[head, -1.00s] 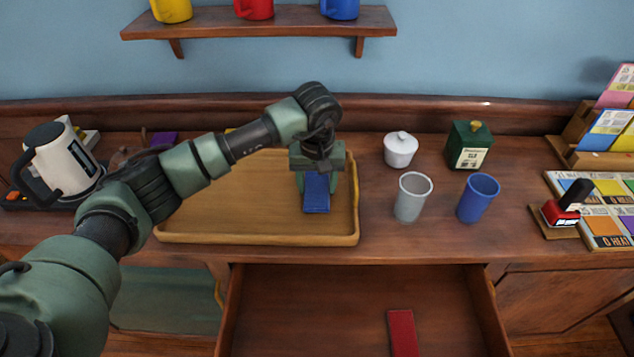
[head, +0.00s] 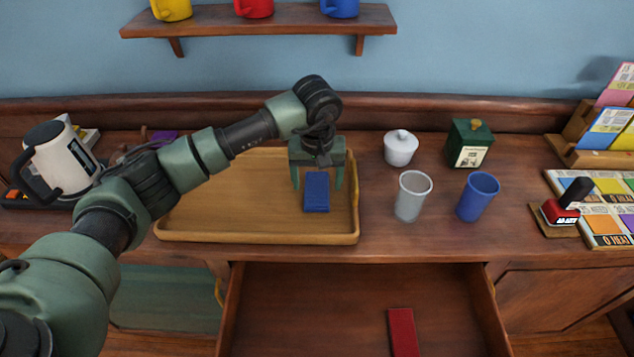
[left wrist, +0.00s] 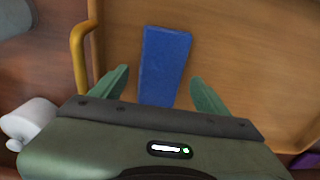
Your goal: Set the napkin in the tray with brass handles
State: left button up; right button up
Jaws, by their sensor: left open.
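The blue folded napkin (head: 317,197) lies flat on the floor of the wooden tray (head: 225,236), toward its right end. A brass handle (head: 355,185) shows at the tray's right end. My left gripper (head: 317,184) is open above the napkin, one finger on each side and apart from it. In the left wrist view the napkin (left wrist: 164,65) lies between the spread fingers of my left gripper (left wrist: 159,76), with the brass handle (left wrist: 82,60) to the left. My right gripper is not in view.
A white lidded pot (head: 400,150), grey cup (head: 411,200), blue cup (head: 477,198) and green canister (head: 468,145) stand right of the tray. A kettle (head: 62,160) is at left. Below, an open drawer (head: 300,300) holds a red folded item (head: 403,332).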

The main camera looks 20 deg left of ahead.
aim_at(317, 194)
pick_arm(q)
notch_tip(317, 194, up, 11)
jog(key=s+b, duration=0.1)
jog(key=shift+s+d+f, duration=0.2)
jog(key=shift+s, duration=0.1)
